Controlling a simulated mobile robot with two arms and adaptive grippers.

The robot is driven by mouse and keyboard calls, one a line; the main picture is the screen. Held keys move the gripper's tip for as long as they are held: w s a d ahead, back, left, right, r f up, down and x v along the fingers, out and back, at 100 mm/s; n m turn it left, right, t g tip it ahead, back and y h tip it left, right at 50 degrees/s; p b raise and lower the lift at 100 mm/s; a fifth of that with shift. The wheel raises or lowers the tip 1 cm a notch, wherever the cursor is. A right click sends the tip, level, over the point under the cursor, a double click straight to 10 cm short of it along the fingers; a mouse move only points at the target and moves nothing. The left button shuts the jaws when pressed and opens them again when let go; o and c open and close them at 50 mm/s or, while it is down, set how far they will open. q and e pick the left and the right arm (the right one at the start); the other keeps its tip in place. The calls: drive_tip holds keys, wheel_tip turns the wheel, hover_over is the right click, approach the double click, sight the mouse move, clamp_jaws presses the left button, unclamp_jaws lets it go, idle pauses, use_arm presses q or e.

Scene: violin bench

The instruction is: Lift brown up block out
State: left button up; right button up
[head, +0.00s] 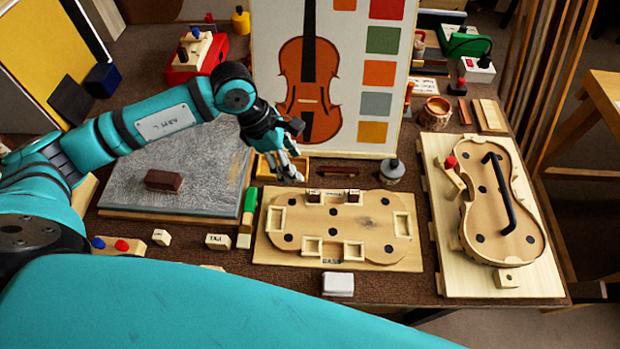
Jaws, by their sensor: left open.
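The board lies flat, with several pale square frames and dark round holes. Two small dark-topped blocks with pale labelled fronts, a left one (314,196) and a right one (352,197), sit at its back edge. Their labels are too small to read. A dark brown block (164,181) lies on the grey slab (125,205) at left. My right gripper is not in view.
A violin body on a pale board (444,270) stands at right. The upright violin poster (345,70) rises behind the mould board. A grey-topped pot (392,170), small labelled blocks (217,241) and a white block (338,284) stand around it.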

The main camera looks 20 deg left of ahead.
sight(314, 192)
use_arm(q)
drive_tip(key=p+x, duration=0.2)
drive_tip(key=x, duration=1)
drive_tip(key=shift+w+f, duration=0.15)
drive_tip(key=shift+d+f, duration=0.2)
drive_tip(key=shift+f, duration=0.25)
drive_tip(key=c, duration=1.1)
drive_tip(key=o, duration=0.5)
drive_tip(key=shift+w, duration=0.1)
clamp_jaws()
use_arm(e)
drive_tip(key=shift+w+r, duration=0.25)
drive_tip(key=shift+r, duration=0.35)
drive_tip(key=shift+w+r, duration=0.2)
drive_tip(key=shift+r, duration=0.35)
